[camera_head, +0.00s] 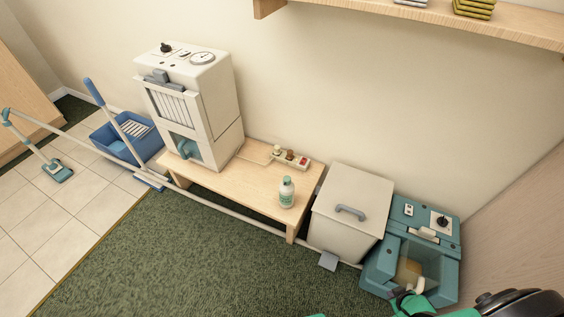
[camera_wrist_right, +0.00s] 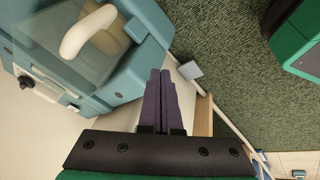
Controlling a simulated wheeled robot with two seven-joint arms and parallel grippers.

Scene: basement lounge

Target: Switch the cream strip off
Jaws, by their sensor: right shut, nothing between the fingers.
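The cream strip (camera_head: 291,157) lies on the wooden bench (camera_head: 225,182) near the wall in the head view. Brown and pale plugs stand in it, and a small red part shows near its right end. I cannot tell the switch's position. My right gripper shows in the wrist view (camera_wrist_right: 160,78), with its dark fingers shut and empty. My right arm is at the bottom right of the head view, well away from the strip, beside the teal machine. My left gripper is not in view.
A bottle (camera_head: 287,192) stands on the bench in front of the strip. A white appliance (camera_head: 222,105) stands left of it. A pale bin (camera_head: 341,228) and teal machine (camera_head: 450,262) stand right of the bench. A wooden shelf (camera_head: 420,23) overhangs above. Green carpet lies in front.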

